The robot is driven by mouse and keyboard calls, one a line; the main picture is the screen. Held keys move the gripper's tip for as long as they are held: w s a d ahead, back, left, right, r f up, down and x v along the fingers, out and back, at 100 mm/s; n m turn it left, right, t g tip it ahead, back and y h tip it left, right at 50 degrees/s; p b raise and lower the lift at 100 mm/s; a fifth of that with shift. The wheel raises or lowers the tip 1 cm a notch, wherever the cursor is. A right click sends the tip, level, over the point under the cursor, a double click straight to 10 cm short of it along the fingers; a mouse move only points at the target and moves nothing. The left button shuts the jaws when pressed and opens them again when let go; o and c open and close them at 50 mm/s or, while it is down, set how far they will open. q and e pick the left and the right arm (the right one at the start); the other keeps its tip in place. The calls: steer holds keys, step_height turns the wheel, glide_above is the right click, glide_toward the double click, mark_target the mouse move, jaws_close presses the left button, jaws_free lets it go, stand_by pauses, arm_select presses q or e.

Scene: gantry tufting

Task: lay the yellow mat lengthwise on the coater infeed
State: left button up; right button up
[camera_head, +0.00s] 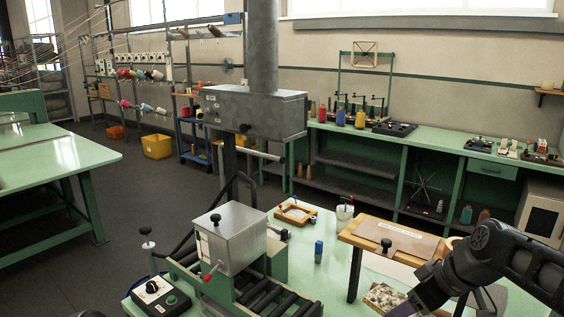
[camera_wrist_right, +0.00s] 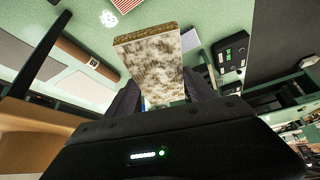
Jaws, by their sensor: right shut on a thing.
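A mottled cream and brown mat with a yellowish-tan edge (camera_wrist_right: 150,60) is between the fingers of my right gripper (camera_wrist_right: 160,92) in the right wrist view. The gripper is shut on it. In the head view part of the mottled mat (camera_head: 384,298) shows at the bottom edge, beside my right arm, over or near the green table; the gap cannot be told. The coater is a metal box (camera_head: 232,240) with a red-knobbed lever. Dark rollers (camera_head: 262,299) run in front of it, left of the mat. My left gripper is not in view.
A black control box (camera_head: 160,294) stands left of the rollers. A raised wooden board with a brown sheet (camera_head: 395,236) stands behind the mat.

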steer(key=w+a+f+m+h+b, duration=0.1)
steer(key=f+m+b, duration=0.1)
steer(key=f, duration=0.3)
steer(key=w+a+f+m+h+b, duration=0.1)
steer(key=w+a+f+m+b, duration=0.1)
steer(key=f, duration=0.4)
steer(key=w+a+f+m+t+h+b, duration=0.1)
steer(key=w+f+m+b, duration=0.1)
steer(key=f, duration=0.4)
steer(key=shift+w+a+m+b, duration=0.2)
steer(key=shift+a+m+b, duration=0.05)
steer(key=shift+m+b, duration=0.15)
steer(key=shift+w+a+f+h, duration=0.1)
steer(key=shift+a+f+h, duration=0.2)
